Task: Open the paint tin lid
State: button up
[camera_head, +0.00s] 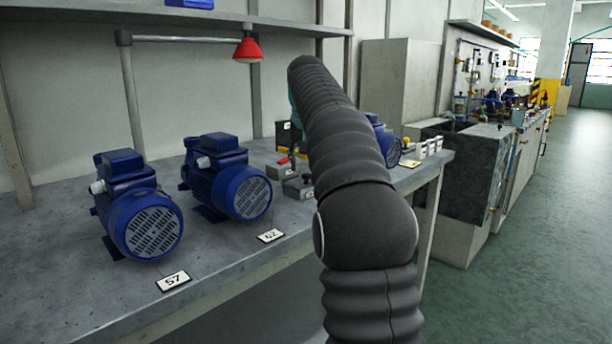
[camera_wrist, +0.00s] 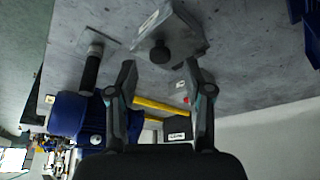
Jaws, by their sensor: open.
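I cannot make out a paint tin or its lid in either view. My gripper (camera_wrist: 159,80) shows in the wrist view, open, with nothing between its two fingers. Just beyond the fingertips is a grey metal block (camera_wrist: 183,22) with a round black knob (camera_wrist: 161,52) on it. To its left is a tool with a black handle (camera_wrist: 91,72) and a flat grey plate. In the head view my own arm hides the gripper and part of the bench behind it.
Blue pumps (camera_head: 146,222) (camera_head: 236,188) stand on the grey bench (camera_head: 60,285), with number cards at its front edge. Small grey blocks (camera_head: 298,188) lie near my arm. A red lamp (camera_head: 247,52) hangs above. A blue pump (camera_wrist: 68,115) also shows in the wrist view.

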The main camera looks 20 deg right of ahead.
aim_at(301, 179)
jog(key=shift+x, duration=1.35)
grip_shut()
